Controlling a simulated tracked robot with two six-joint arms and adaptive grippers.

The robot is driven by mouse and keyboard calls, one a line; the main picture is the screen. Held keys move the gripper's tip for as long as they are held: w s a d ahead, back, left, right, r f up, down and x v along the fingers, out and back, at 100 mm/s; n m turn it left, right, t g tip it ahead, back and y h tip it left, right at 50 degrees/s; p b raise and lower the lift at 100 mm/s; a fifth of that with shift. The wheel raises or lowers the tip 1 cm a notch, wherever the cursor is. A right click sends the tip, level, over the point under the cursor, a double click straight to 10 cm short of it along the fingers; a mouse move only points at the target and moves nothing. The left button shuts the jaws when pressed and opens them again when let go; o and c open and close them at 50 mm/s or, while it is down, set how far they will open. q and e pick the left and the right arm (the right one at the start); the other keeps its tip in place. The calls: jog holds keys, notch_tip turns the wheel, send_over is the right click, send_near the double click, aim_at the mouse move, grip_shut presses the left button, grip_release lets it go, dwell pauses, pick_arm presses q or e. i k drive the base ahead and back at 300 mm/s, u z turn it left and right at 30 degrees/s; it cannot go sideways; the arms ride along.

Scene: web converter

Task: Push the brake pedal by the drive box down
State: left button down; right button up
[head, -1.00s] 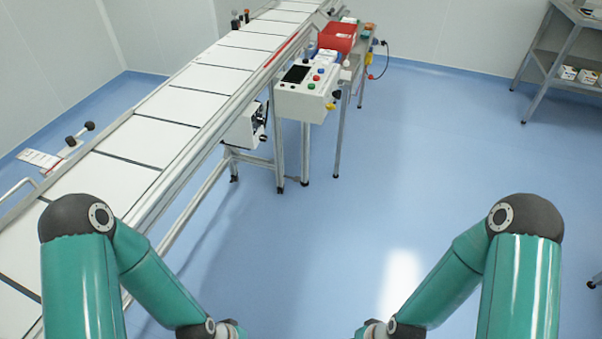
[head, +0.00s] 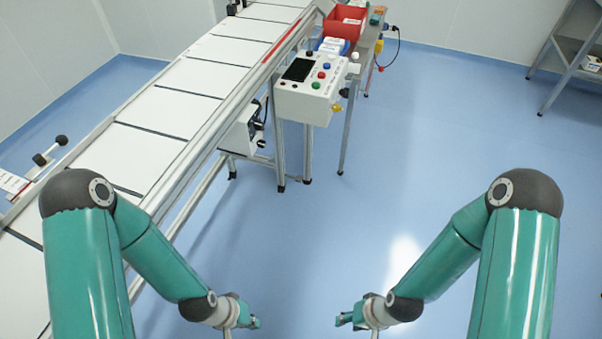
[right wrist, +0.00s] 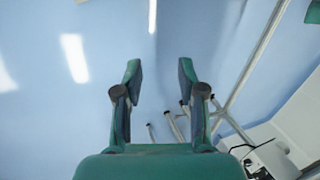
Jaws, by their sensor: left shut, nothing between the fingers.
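The white drive box (head: 238,136) is mounted under the conveyor, left of the control panel's legs. A small dark part (head: 262,124) on its right side may be the brake pedal; it is too small to tell. In the right wrist view a white box with a black part (right wrist: 262,158) shows at the lower right, apart from the fingers. My left gripper (head: 255,321) is shut and empty, low in front and well short of the drive box. My right gripper (head: 342,320) is open and empty; its fingers stand apart in the right wrist view (right wrist: 160,82).
The long conveyor (head: 165,95) runs along the left. A control panel (head: 308,92) on legs stands beside it, with a red bin (head: 345,24) behind. A metal shelf (head: 570,58) stands at the far right. The blue floor (head: 440,140) between is clear.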

aim_at(298, 178)
jog(key=u, duration=1.15)
jog(key=i, duration=0.15)
jog(key=z, duration=3)
jog(key=i, duration=2.35)
jog(key=u, duration=3)
